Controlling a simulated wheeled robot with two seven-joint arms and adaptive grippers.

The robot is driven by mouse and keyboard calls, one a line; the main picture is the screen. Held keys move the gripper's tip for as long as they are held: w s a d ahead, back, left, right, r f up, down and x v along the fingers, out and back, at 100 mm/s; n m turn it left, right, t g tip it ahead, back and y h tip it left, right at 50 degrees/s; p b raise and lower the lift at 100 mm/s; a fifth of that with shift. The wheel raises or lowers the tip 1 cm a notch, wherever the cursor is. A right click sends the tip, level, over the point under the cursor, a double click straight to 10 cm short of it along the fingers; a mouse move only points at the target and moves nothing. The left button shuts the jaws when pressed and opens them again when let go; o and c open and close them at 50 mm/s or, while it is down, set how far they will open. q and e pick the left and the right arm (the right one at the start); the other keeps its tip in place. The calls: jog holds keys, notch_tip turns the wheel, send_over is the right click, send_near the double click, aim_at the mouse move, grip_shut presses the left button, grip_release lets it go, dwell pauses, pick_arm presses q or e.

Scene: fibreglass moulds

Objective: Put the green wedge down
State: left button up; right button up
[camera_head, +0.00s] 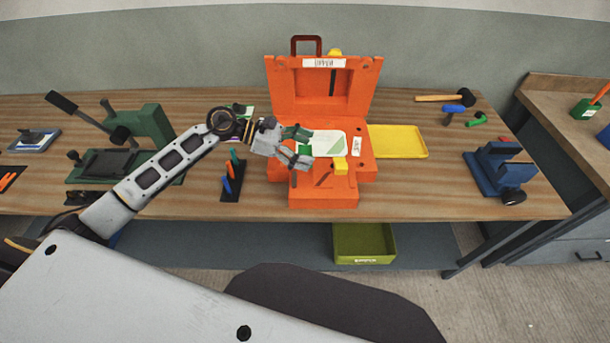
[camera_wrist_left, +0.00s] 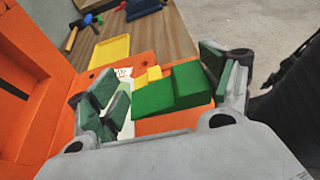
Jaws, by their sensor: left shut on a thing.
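The green wedge (camera_wrist_left: 172,92) is a stepped bright green block between the finger pads of my left gripper (camera_wrist_left: 165,95) in the left wrist view. My left gripper (camera_head: 306,147) is shut on it, above the open orange mould box (camera_head: 322,190) in the head view. In the head view only a little green of the wedge shows between the fingers. I cannot tell whether the wedge touches the box. My right gripper is not in view.
A yellow tray (camera_head: 398,140) lies to the right of the box. A yellow block (camera_head: 340,168) sits at the box's front. A green press (camera_head: 150,123), a blue vise (camera_head: 496,168) and a mallet (camera_head: 466,97) are on the bench (camera_head: 420,195). An olive bin (camera_head: 364,243) is below.

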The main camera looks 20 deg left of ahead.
pick_arm(q)
jog(key=p, duration=0.1)
send_over(305, 179)
jog(key=shift+f, duration=3.15)
jog(key=shift+f, duration=1.55)
jog(key=shift+f+p, duration=0.3)
jog(key=shift+f, duration=0.15)
jog(key=o, duration=1)
